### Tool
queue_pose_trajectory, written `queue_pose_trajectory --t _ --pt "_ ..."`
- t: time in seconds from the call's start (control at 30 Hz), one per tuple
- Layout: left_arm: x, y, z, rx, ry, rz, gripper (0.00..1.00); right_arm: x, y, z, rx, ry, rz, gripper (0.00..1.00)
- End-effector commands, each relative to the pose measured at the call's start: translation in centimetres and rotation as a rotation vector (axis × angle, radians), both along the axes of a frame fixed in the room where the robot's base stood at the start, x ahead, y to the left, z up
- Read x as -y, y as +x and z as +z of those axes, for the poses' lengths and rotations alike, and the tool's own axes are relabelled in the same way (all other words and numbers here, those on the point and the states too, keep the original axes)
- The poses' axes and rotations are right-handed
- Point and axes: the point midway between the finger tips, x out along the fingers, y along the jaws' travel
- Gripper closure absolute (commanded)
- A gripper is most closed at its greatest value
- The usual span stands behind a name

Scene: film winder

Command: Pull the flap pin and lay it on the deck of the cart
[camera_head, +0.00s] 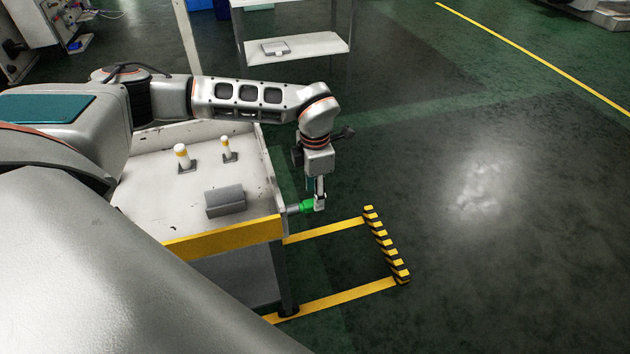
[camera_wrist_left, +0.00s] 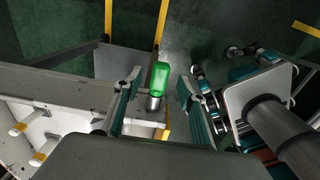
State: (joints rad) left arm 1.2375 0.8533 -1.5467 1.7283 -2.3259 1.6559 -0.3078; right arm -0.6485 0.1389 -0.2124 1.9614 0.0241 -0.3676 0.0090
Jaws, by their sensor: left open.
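The flap pin (camera_head: 306,207) has a green handle and a grey metal shank. It sticks out sideways at the front right corner of the cart, beside the yellow flap (camera_head: 225,239). My left gripper (camera_head: 320,202) points down at the pin's green end. In the left wrist view the pin (camera_wrist_left: 159,78) lies between the two spread fingers, with a gap on each side. The left gripper is open. The cart's pale deck (camera_head: 150,210) is left of the gripper. My right gripper is not in view.
A grey block (camera_head: 225,201) and two white posts with yellow bands, one nearer (camera_head: 182,157) and one farther (camera_head: 228,148), stand on the deck. The front left of the deck is bare. A striped floor barrier (camera_head: 386,244) lies right of the cart. Open floor extends further right.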

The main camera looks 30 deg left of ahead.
Motion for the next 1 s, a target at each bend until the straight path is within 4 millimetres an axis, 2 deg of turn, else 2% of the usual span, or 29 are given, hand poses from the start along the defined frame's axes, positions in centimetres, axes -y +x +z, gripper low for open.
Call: queue_pose_trajectory --t 0.2,0.5,0.53,0.67,0.7,0.77,0.8,0.87,1.0 --pt "0.1 0.0 -1.8 -0.001 -0.001 0.000 0.60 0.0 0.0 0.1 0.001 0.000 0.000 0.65" --pt "0.1 0.0 -2.1 0.000 -0.001 -0.001 0.60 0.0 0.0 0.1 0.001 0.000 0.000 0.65" --pt "0.1 0.0 -2.1 0.000 -0.001 -0.001 0.62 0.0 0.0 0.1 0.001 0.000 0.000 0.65" --pt "0.1 0.0 -2.1 0.000 -0.001 -0.001 0.96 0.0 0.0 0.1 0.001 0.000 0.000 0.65" --pt "0.1 0.0 -2.1 0.000 -0.001 -0.001 1.00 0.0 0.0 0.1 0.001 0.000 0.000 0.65" --pt "0.1 0.0 -2.1 0.000 -0.001 -0.001 1.00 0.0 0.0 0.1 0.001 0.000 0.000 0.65" --pt "0.1 0.0 -2.1 0.000 -0.001 -0.001 0.88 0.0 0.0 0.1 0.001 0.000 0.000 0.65" --pt "0.1 0.0 -2.1 0.000 -0.001 -0.001 1.00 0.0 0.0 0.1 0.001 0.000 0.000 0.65" --pt "0.1 0.0 -2.0 0.000 -0.001 -0.001 1.00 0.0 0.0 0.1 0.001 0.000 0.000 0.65"
